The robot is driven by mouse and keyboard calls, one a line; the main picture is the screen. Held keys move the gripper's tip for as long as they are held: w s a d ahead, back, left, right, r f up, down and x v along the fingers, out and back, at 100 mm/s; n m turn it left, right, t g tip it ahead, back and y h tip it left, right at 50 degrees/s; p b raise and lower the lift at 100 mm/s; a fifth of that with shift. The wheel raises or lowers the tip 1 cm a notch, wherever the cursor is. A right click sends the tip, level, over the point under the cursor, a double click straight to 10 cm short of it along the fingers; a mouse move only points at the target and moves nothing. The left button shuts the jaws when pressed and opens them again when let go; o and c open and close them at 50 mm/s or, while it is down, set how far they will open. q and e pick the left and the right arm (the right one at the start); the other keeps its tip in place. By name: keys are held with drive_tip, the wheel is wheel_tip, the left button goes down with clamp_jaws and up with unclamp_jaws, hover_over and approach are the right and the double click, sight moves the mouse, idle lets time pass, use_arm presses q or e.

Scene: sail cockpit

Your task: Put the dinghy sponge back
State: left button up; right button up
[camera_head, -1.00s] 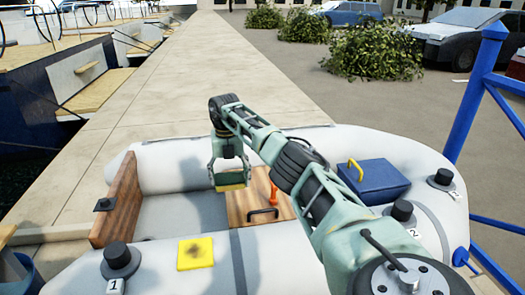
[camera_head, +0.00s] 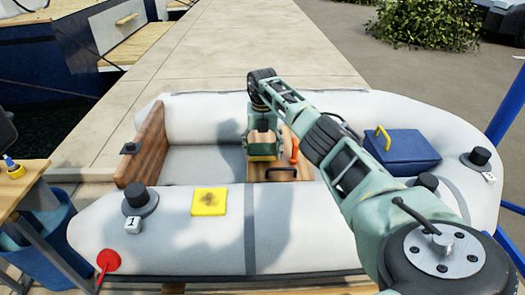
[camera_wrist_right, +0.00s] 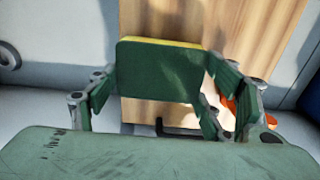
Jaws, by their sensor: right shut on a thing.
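My right gripper (camera_head: 263,140) is shut on the dinghy sponge (camera_head: 263,157), a small block with a yellow layer and a dark green face. It is held over the inside of the grey inflatable dinghy (camera_head: 330,250), in front of a wooden board (camera_head: 304,170). In the right wrist view the green face of the sponge (camera_wrist_right: 158,75) shows between the two fingers, with a thin yellow edge at the top. A yellow square (camera_head: 209,201) with a dark mark lies on the near tube. My left gripper is not in view.
On the board are a black handle (camera_head: 280,171) and an orange object (camera_head: 294,150). A blue box (camera_head: 405,155) with a yellow handle sits to the right. Black knobs stand on the tubes. A blue bin (camera_head: 40,235) stands beside a table.

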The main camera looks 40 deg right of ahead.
sight(262, 149)
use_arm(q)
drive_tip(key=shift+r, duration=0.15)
use_arm(e)
drive_tip(key=shift+f, duration=0.35)
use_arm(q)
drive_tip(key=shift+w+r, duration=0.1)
use_arm(e)
drive_tip(key=shift+f, duration=0.15)
drive_tip(key=o, duration=1.1)
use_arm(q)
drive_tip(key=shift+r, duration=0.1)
use_arm(e)
drive_tip(key=shift+r, duration=0.2)
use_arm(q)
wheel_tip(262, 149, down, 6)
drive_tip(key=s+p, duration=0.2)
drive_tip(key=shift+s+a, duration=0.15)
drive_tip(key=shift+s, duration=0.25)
use_arm(e)
wheel_tip(262, 149, up, 12)
